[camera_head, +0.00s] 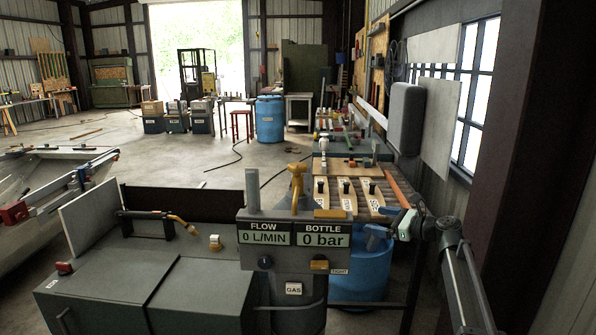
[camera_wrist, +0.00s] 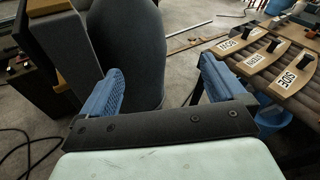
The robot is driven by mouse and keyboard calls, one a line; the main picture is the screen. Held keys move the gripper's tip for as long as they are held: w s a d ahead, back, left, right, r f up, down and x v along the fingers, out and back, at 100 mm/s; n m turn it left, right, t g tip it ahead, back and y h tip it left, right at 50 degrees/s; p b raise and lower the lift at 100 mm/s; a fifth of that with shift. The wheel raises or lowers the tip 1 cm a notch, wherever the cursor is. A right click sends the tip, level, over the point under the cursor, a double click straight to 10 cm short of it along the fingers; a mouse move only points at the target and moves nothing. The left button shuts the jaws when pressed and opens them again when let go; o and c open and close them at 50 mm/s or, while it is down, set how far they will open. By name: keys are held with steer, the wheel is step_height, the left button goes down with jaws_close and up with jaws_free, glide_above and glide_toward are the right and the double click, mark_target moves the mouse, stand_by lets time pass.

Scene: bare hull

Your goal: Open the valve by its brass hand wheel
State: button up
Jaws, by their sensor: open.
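A dark gas bottle (camera_head: 297,317) stands upright at the front centre in the head view, behind a grey panel reading FLOW 0 L/MIN and BOTTLE 0 bar (camera_head: 321,239). Brass-coloured fittings (camera_head: 297,183) rise above the panel; I cannot tell clearly which part is the hand wheel. A small brass piece (camera_head: 319,264) sits low on the panel beside a TIGHT label. My gripper (camera_head: 374,236) is to the right of the panel, apart from it. In the wrist view, my gripper (camera_wrist: 160,70) is open, with a dark rounded body (camera_wrist: 145,50) beyond its blue fingers.
A blue drum (camera_head: 360,272) stands right of the bottle, below my gripper. A rack with labelled wooden pieces (camera_head: 345,195) is behind. A dark green cabinet (camera_head: 140,285) with a torch (camera_head: 160,222) on it is left. A dark post (camera_head: 520,150) is far right.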

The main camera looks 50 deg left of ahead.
steer(key=s+a+r, duration=0.2)
steer(key=a+r, duration=0.2)
steer(key=r, duration=0.2)
steer(key=m+g+y, duration=0.1)
steer(key=g, duration=0.2)
glide_toward(298, 165)
steer(key=x, duration=1)
steer(key=shift+w+a+f, duration=0.1)
steer(key=shift+f, duration=0.3)
steer(key=shift+c, duration=0.5)
steer(key=c, duration=0.9)
steer(key=shift+c, duration=0.2)
